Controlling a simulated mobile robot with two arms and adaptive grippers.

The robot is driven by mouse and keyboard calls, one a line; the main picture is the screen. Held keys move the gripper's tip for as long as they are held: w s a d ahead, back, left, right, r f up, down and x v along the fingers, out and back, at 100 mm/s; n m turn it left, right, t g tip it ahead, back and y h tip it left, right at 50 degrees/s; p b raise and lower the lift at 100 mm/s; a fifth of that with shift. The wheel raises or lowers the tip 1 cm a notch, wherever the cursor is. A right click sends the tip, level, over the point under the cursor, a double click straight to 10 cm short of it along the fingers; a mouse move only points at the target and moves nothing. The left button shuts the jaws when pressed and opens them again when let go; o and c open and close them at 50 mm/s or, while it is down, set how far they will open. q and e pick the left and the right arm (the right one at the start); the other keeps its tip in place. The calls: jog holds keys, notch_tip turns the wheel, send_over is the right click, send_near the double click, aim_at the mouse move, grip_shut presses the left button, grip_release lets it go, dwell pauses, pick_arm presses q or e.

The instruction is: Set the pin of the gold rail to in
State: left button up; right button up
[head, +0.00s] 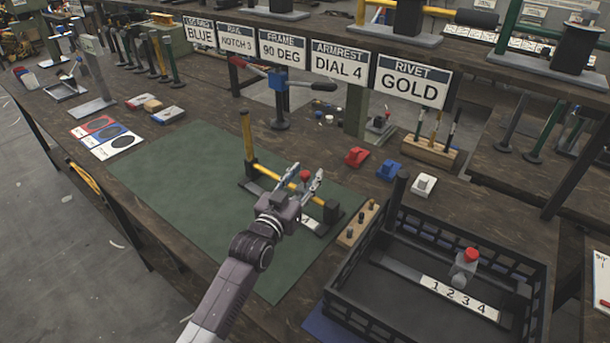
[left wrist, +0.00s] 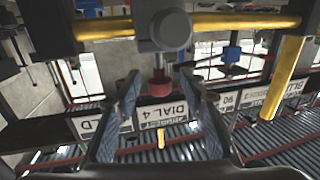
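The gold rail (head: 268,172) stands on the green mat, with a tall yellow post at its left end and a long yellow bar running to a dark block at the right. In the left wrist view the yellow bar (left wrist: 235,20) crosses the top. A grey housing (left wrist: 163,30) sits on it, with a red pin knob (left wrist: 159,84) sticking out. The red knob also shows in the head view (head: 305,175). My left gripper (head: 307,180) is open, its two fingers on either side of the knob with gaps visible in the wrist view. How far the pin is in cannot be told. My right gripper is out of view.
A black crate (head: 350,270) holding a numbered strip and a red-topped part stands at the right. A wooden peg block (head: 348,235) is beside the mat. Red (head: 357,157), blue (head: 389,171) and white (head: 424,185) blocks sit behind. The mat's left part is clear.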

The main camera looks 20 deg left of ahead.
pick_arm(q)
grip_shut()
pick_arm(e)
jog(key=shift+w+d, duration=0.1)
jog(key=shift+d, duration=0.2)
pick_arm(q)
notch_tip(320, 180, down, 2)
jog(key=shift+f+b, duration=0.15)
jog(key=shift+b, duration=0.3)
grip_release()
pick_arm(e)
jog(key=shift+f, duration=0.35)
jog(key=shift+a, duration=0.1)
